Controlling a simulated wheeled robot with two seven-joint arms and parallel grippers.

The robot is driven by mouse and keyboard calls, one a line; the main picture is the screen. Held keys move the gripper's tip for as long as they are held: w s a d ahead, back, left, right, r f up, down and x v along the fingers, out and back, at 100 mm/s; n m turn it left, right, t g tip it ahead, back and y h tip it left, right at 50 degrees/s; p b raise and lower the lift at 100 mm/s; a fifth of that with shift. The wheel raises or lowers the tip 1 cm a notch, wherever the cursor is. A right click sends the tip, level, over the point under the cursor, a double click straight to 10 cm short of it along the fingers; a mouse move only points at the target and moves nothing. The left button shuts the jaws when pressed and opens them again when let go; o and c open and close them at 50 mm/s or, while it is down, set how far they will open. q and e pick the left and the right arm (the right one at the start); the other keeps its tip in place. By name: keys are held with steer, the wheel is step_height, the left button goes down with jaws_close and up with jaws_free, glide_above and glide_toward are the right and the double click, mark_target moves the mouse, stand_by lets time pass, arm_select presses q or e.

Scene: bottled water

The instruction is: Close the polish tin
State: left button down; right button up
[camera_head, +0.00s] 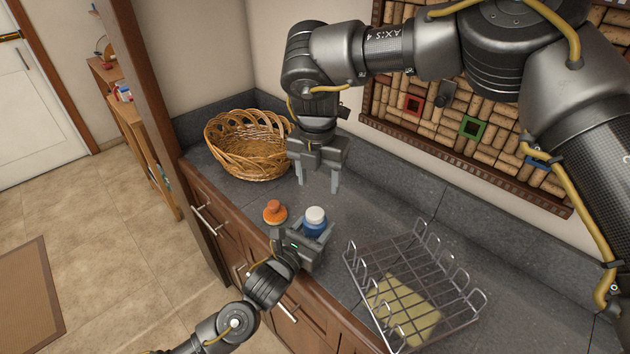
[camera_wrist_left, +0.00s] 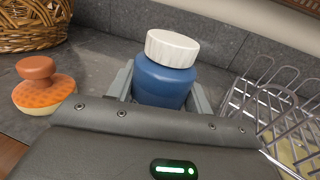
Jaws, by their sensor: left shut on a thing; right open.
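The polish tin is a blue jar (camera_head: 315,228) with a white lid (camera_head: 315,214) on top, standing upright on the grey counter. In the left wrist view the blue jar (camera_wrist_left: 164,84) sits between my left fingers, and the white lid (camera_wrist_left: 173,47) rests on its mouth; I cannot tell how tightly it is on. My left gripper (camera_head: 312,235) is shut on the jar from the front, below the lid. My right gripper (camera_head: 319,185) points down, open and empty, above and slightly behind the lid, apart from it.
An orange scrub brush (camera_head: 274,213) with a round knob lies left of the jar. A wicker basket (camera_head: 221,158) stands at the back left. A wire dish rack (camera_head: 446,328) stands to the right, over a yellowish mat or cloth. A cork board (camera_head: 448,127) hangs on the wall behind.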

mark_target(315, 213)
steer(key=n, duration=0.4)
steer(key=shift+s+a+f+n, duration=0.1)
steer(key=shift+s+a+n, duration=0.15)
steer(key=shift+s+n, duration=0.05)
steer(key=n, duration=0.4)
steer(key=shift+s+a+n+g, duration=0.1)
steer(key=shift+s+n+g, duration=0.1)
steer(key=shift+n+g, duration=0.1)
steer(key=shift+f, duration=4.05)
steer(key=c, duration=1)
steer(key=shift+c, duration=0.2)
steer(key=o, duration=1.2)
steer(key=shift+c, duration=0.2)
